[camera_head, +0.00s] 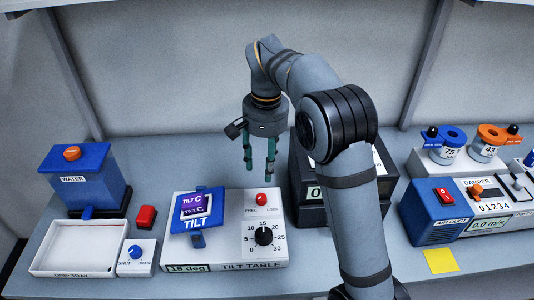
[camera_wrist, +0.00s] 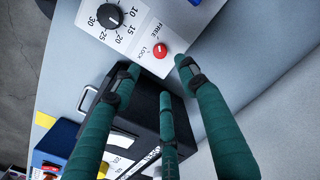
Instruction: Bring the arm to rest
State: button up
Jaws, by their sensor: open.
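My gripper (camera_head: 258,172) hangs fingers down in the head view, above and behind the tilt table unit, with its green fingers apart. In the wrist view my gripper (camera_wrist: 158,76) shows green fingers with black bands spread open, with nothing between them. My arm rises from the bottom of the head view, bends at the top and comes down to the gripper. The tilt table (camera_head: 222,256) has a red FREE/LOCK knob (camera_head: 261,198), a black dial (camera_head: 263,236) and a blue TILT plate bearing a purple block (camera_head: 196,205). The red knob also shows in the wrist view (camera_wrist: 160,50).
A dark box (camera_head: 312,207) stands just right of the gripper, partly behind my arm. A blue WATER tank (camera_head: 84,180) and white tray (camera_head: 42,262) are at left. The blue AIR DUCT unit (camera_head: 432,215) and a yellow note (camera_head: 440,261) are at right. Bench behind the tilt table is clear.

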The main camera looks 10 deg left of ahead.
aim_at(262, 197)
jog(key=f, duration=1.2)
jog(key=shift+a, duration=0.25)
